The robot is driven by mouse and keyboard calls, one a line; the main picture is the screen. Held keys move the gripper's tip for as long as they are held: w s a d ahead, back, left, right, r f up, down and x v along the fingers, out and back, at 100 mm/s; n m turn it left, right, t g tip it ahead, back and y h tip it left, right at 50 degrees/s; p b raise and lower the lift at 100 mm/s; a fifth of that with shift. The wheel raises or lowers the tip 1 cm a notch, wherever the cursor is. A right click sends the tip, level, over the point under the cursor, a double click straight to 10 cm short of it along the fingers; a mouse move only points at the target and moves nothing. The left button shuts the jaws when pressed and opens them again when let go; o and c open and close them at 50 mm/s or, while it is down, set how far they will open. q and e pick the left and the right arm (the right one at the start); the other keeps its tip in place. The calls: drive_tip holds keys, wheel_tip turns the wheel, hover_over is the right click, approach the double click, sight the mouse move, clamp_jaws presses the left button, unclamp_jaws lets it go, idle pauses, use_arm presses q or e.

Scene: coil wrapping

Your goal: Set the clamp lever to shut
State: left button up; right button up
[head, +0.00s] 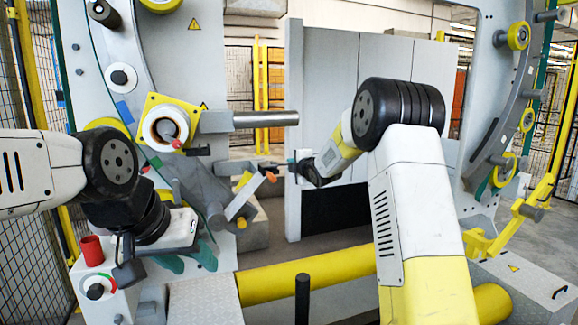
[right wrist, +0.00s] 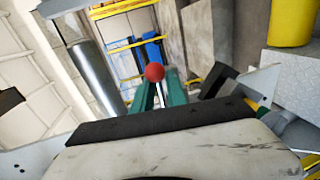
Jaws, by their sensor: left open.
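A pale bar with an orange-red tip (head: 271,177), seemingly the clamp lever, slants up to the right below the grey shaft. In the right wrist view a red ball knob (right wrist: 154,72) shows just ahead of my teal fingers. My right gripper (head: 289,168) points left close to the orange-red tip. In its wrist view the right gripper (right wrist: 161,92) has its fingers apart, with a thin pale rod below the knob between them. I cannot tell whether they touch it. My left gripper (head: 122,248) is open and empty, pointing down beside the control box.
The grey shaft (head: 265,118) juts right from the machine, above the bar. A control box with a red button (head: 92,250) stands at lower left. A grey cabinet (head: 335,90) stands behind.

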drive_tip(key=shift+o, duration=0.6)
drive_tip(key=shift+d, duration=0.35)
drive_tip(key=shift+a+r, duration=0.1)
drive_tip(key=shift+a, duration=0.05)
drive_tip(key=shift+s, duration=0.15)
drive_tip(key=v, duration=0.7)
drive_tip(key=shift+s, duration=0.2)
drive_tip(key=shift+r, duration=0.1)
